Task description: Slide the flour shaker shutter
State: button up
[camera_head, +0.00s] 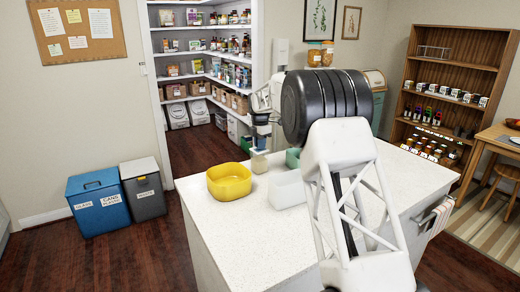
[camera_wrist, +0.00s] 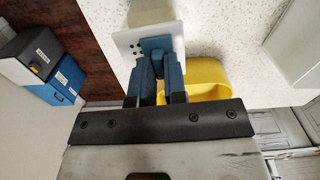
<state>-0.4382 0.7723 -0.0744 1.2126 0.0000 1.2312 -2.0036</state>
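The flour shaker (camera_head: 259,162) is a small pale container standing on the white countertop, behind the yellow bowl, in the head view. In the wrist view the shaker's white square top (camera_wrist: 126,42) shows a few small dark holes at its left. My gripper (camera_head: 261,150) points down right over the shaker.
A yellow bowl (camera_head: 229,190) stands in front and left of the shaker. The countertop (camera_head: 235,245) is clear in front. Blue (camera_head: 97,203) and grey (camera_head: 144,191) bins stand on the floor.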

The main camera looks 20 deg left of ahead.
jog(key=shift+s+d, duration=0.3)
jog(key=shift+d, duration=0.1)
dwell(0.7)
jog(key=o, duration=0.4)
jog(key=shift+r, duration=0.2)
jog(key=shift+r, duration=3.3)
